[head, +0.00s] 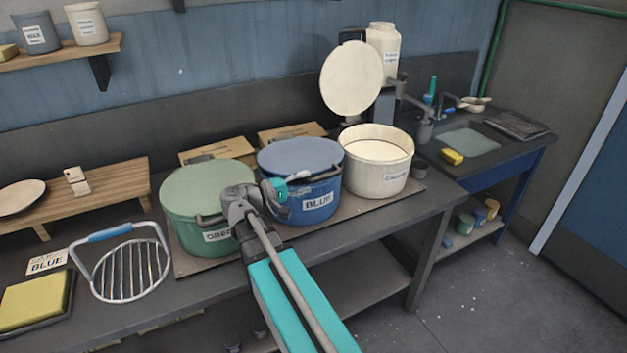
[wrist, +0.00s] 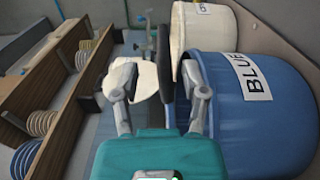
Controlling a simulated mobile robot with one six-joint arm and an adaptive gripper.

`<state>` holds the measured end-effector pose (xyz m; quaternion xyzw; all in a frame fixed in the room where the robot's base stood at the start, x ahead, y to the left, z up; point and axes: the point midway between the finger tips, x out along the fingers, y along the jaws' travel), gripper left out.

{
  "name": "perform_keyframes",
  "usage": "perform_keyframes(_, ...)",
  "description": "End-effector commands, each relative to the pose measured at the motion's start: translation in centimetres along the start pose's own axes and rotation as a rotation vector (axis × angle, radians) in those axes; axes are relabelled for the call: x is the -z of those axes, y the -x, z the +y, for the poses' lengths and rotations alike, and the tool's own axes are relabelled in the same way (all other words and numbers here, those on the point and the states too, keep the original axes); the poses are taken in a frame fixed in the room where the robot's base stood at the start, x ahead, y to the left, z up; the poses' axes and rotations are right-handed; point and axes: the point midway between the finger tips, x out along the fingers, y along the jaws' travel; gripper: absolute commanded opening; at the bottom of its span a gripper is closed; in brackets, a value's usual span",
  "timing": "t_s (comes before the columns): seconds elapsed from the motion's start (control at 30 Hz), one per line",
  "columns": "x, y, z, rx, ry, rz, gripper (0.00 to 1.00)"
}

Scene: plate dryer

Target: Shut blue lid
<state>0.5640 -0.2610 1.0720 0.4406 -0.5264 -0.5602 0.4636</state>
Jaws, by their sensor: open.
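The blue pot (head: 314,205), labelled BLUE, stands on the bench between the green pot and the cream pot. Its blue lid (head: 300,153) lies about flat over the top; I cannot tell whether it is fully seated. A dark handle (head: 325,175) juts from the front near the rim. My gripper (head: 297,190) is open at the front upper left of the blue pot. In the wrist view, the fingers (wrist: 162,92) are apart, with a dark bar (wrist: 167,62) between or just beyond them, nearer the right finger. The blue pot wall (wrist: 250,120) is close at the right.
The green pot (head: 190,240) has its lid (head: 207,188) on. The cream pot (head: 377,180) is open, its round lid (head: 351,78) raised behind it. A wire rack (head: 130,270), yellow sponge (head: 34,302) and BLUE card (head: 47,262) lie at left. Floor at right is clear.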

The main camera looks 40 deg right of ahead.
Motion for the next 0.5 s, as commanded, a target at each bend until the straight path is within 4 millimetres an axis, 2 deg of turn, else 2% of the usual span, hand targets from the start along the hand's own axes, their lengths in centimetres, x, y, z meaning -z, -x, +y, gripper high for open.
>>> perform_keyframes(0.03,0.2,0.9,-0.3,0.002,0.0,0.007,0.57)
perform_keyframes(0.2,0.3,2.3,-0.4,0.004,0.0,0.008,0.57)
perform_keyframes(0.5,0.3,3.3,-0.5,0.006,0.001,0.007,0.57)
